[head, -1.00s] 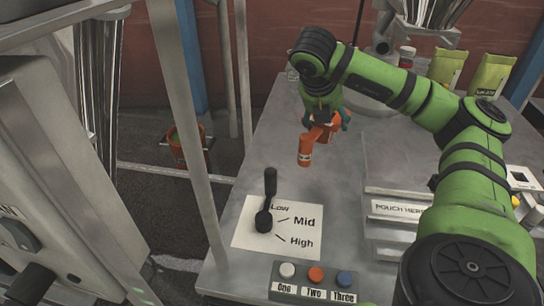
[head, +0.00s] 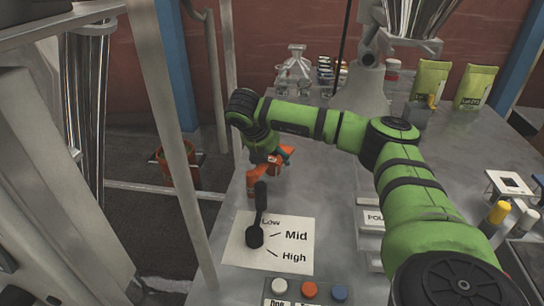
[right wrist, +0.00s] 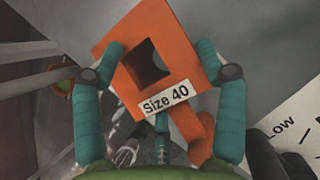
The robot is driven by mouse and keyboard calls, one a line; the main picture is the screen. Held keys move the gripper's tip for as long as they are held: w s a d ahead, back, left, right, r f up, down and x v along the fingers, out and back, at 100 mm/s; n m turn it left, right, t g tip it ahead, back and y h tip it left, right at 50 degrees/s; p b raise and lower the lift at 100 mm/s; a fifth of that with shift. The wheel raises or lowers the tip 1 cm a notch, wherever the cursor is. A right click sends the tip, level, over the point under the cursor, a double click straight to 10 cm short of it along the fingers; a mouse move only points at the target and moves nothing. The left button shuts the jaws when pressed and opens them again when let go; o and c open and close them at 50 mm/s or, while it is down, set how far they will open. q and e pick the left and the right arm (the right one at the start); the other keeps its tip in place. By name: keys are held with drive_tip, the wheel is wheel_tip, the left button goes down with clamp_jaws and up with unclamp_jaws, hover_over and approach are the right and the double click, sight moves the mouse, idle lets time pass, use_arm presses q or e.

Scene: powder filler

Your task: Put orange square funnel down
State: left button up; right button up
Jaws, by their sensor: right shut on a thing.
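The orange square funnel (head: 258,184) is at the left edge of the grey table, just behind the lever card. In the right wrist view the orange square funnel (right wrist: 185,88) shows its square opening, a "Size 40" label and a spout-like part at lower right. My right gripper (head: 272,160) is shut on it, with teal fingers on both sides in the right wrist view (right wrist: 160,78). I cannot tell whether the funnel touches the table or hangs slightly above it. My left gripper is not in view.
A black lever (head: 257,225) stands on a white card (head: 296,226) marked Low, Mid and High, close to the funnel. A button box (head: 308,292) is in front. Glass flasks (head: 295,66) and green pouches (head: 429,80) stand at the back. The table's left edge is close.

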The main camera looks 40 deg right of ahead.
drive_tip(key=o, duration=1.6)
drive_tip(key=shift+o, duration=0.2)
drive_tip(key=shift+a+r, duration=0.2)
drive_tip(key=shift+r, duration=0.15)
use_arm(q)
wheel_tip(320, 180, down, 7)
drive_tip(key=p, duration=0.3)
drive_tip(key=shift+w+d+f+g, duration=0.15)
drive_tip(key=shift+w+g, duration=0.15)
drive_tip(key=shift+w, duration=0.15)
use_arm(e)
drive_tip(key=v, duration=1.1)
